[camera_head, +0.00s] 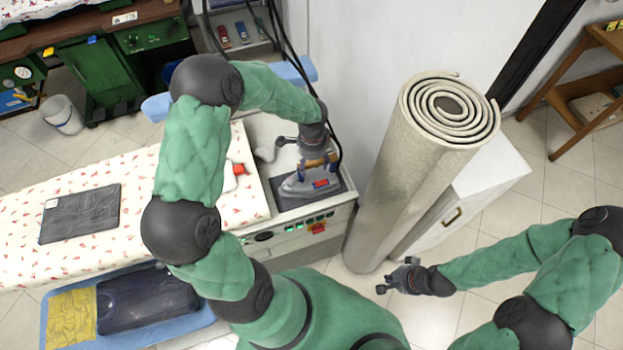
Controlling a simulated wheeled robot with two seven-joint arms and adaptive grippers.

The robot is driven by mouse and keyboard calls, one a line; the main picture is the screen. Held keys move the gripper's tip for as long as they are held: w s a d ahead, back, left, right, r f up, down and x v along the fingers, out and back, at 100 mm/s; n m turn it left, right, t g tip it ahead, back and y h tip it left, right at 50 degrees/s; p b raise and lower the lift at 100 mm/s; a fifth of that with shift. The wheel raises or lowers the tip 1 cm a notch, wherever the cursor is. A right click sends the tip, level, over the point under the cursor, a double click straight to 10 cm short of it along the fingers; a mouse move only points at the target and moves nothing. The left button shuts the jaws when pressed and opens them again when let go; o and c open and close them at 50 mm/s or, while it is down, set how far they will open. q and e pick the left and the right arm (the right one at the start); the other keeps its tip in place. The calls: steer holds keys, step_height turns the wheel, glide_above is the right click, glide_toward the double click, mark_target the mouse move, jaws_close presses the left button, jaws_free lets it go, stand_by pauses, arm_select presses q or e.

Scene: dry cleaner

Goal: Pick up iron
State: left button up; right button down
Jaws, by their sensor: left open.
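The iron (298,187) is grey with a red part on its side and a brown handle (316,162). It rests on a dark pad (335,190) at the right end of the ironing station. My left gripper (311,158) is directly above the iron at its handle, with its fingers open. From this angle I cannot tell whether the fingers touch the handle, and the gripper hides part of the iron. My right gripper (388,281) hangs over the floor at the lower right, away from the iron, and appears open and empty.
A floral ironing board (120,222) with a dark folded cloth (80,213) lies to the left. A tall rolled carpet (385,200) and a white cabinet (490,180) stand to the right of the iron. Dark cables (285,60) hang behind my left arm. A blue tray (190,335) is below.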

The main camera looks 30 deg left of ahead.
arm_select(q)
steer(key=shift+f, duration=0.75)
jaws_close()
steer(key=shift+w+a+r, duration=0.1)
steer(key=shift+w+r, duration=0.1)
steer(key=shift+r, duration=0.05)
steer(key=shift+r, duration=0.15)
